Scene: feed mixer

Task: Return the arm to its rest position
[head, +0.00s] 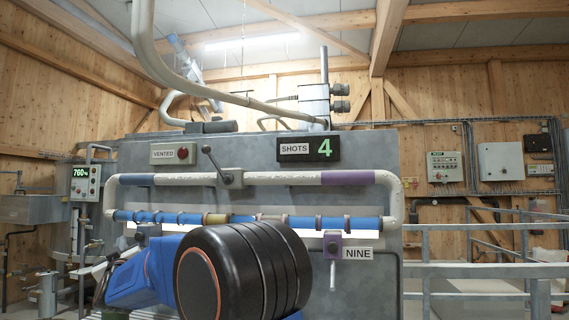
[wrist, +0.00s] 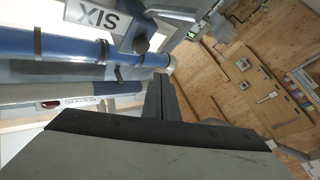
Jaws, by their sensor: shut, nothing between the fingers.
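My arm fills the lower middle of the head view, a blue link and a thick black joint in front of the mixer's panel. My gripper (wrist: 162,98) shows in the wrist view as two dark fingers pressed together, with nothing between them. The fingers point toward the pipework and appear close to a blue pipe (wrist: 70,45), but I cannot tell the gap. A plate reading SIX (wrist: 104,15) appears upside down above that pipe. In the head view I cannot make out the gripper behind the arm.
The grey mixer panel (head: 372,150) carries a white pipe loop (head: 280,178), a lever (head: 215,165), a VENTED box (head: 173,153) and a SHOTS display (head: 308,149) showing 4. A purple valve (head: 333,246) hangs beside the NINE plate (head: 357,253). Railings (head: 465,270) stand at right.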

